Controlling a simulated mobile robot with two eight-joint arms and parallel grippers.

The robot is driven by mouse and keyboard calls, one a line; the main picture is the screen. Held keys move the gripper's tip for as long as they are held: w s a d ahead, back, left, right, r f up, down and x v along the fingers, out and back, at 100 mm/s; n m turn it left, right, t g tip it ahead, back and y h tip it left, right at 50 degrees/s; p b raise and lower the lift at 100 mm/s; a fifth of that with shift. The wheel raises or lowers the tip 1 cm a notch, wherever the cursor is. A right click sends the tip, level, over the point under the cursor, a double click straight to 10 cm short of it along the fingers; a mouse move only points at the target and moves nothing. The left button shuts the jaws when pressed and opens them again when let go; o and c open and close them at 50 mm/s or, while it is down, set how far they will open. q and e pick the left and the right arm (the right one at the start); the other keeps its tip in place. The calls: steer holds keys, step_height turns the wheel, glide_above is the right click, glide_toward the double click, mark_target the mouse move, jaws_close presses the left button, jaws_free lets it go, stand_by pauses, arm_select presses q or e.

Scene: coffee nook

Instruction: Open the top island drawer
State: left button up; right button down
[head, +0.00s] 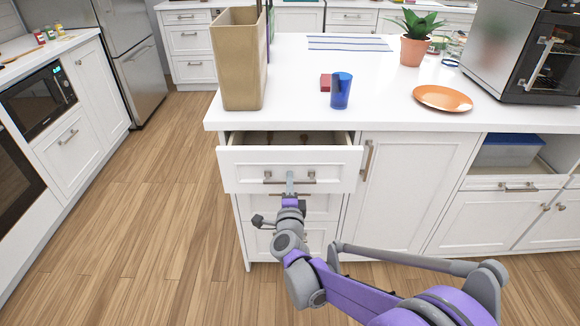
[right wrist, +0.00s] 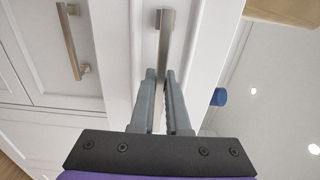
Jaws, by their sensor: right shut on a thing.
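The top island drawer (head: 240,170) is pulled partly out of the white island, and its inside shows behind the front panel. Its bar handle (head: 307,180) runs across the middle of the front. My right gripper (head: 290,184) is at this handle. In the right wrist view the two fingers (right wrist: 160,92) of my right gripper are closed around the handle (right wrist: 165,42). The fingertip contact is small in the head view. My left gripper is in neither view.
The wooden floor (head: 150,220) at left is clear.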

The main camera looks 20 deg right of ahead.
steer(key=p+v, duration=0.1)
steer(key=v, duration=1.7)
steer(key=shift+r, duration=0.1)
steer(key=c, duration=0.9)
jaws_free()
steer(key=v, duration=1)
steer(key=shift+s+p, duration=0.4)
steer(key=shift+a+r, duration=0.1)
steer(key=shift+a, duration=0.05)
